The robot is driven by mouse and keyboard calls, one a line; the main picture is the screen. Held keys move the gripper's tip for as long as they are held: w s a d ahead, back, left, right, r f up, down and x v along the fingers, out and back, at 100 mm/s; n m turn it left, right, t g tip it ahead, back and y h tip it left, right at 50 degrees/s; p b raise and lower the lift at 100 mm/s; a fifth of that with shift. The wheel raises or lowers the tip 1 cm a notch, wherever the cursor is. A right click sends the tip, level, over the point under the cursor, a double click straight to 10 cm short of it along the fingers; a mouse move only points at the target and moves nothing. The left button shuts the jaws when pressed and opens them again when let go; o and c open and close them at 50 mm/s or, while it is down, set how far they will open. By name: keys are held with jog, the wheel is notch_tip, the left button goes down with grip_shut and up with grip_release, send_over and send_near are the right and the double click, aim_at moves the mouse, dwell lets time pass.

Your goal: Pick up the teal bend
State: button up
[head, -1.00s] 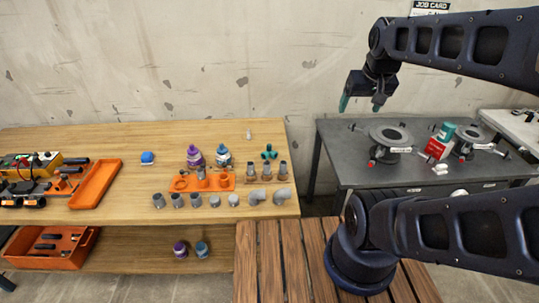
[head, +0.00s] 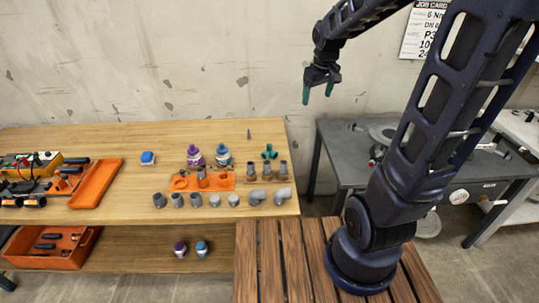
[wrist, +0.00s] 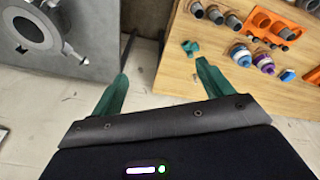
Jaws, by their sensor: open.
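A small teal fitting (head: 270,152), which I take for the teal bend, stands near the back right of the wooden bench. It is small, with several stubby ends, so its exact shape is hard to tell. In the wrist view the teal fitting (wrist: 190,48) lies near the bench edge, beyond my gripper's right finger and apart from it. My gripper (head: 317,95) is open and empty, high in front of the wall, right of the fitting. In the wrist view my gripper (wrist: 162,72) shows its green fingers spread wide, with floor and bench edge behind them.
Several grey pipe fittings (head: 195,200) line the front of the wooden bench (head: 110,185). An orange holder (head: 222,182), purple and blue bottles and an orange tray (head: 96,184) are also there. A grey table (head: 335,150) stands right, across a gap, partly hidden by my arm.

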jog(key=w+a+f+n+g, duration=0.1)
jog(key=w+a+f+n, duration=0.2)
jog(key=w+a+f, duration=0.6)
jog(key=n+g, duration=0.2)
jog(key=n, duration=0.2)
send_over(268, 146)
jog(key=f, duration=1.4)
jog(key=shift+d+f, duration=0.35)
jog(key=shift+d, duration=0.05)
jog(key=shift+a+f, duration=0.25)
jog(key=shift+f, duration=0.3)
notch_tip(268, 146, down, 5)
jog(key=shift+f, duration=0.2)
jog(key=shift+w+a+f, duration=0.1)
jog(key=shift+a+f, duration=0.05)
jog(key=shift+f, duration=1.15)
jog(key=shift+a+f, duration=0.1)
jog(key=shift+f, duration=1.2)
jog(key=c, duration=1.1)
